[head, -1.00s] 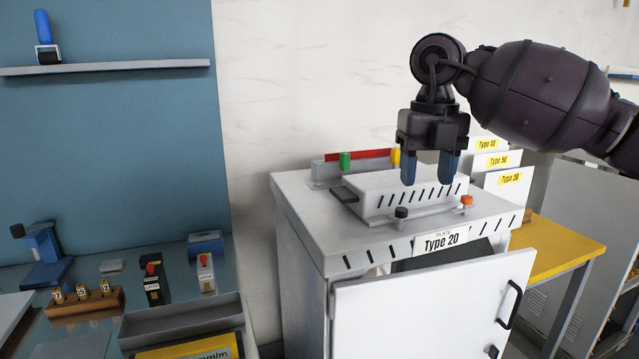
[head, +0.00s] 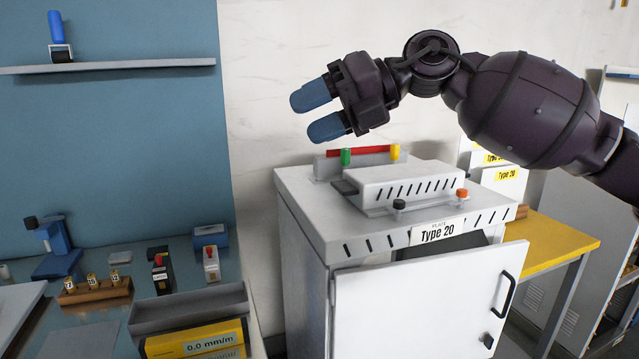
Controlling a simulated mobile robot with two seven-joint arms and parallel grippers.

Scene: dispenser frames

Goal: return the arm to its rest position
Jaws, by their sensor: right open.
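My right gripper (head: 318,110) is in the head view, above and behind the top of the white cabinet in the picture. Its two blue fingertips are apart with nothing between them, and they point left. My right arm comes in from the right edge. The white cabinet (head: 300,226) bears a grey-white slotted unit (head: 412,187) on its top and a plate label reading "Type 20" (head: 437,231). The gripper looks clear of the cabinet top. My left gripper is not in view.
The cabinet's front door (head: 420,300) stands open. A yellow table (head: 550,250) is at the right. A shelf (head: 110,66) is on the blue wall panel.

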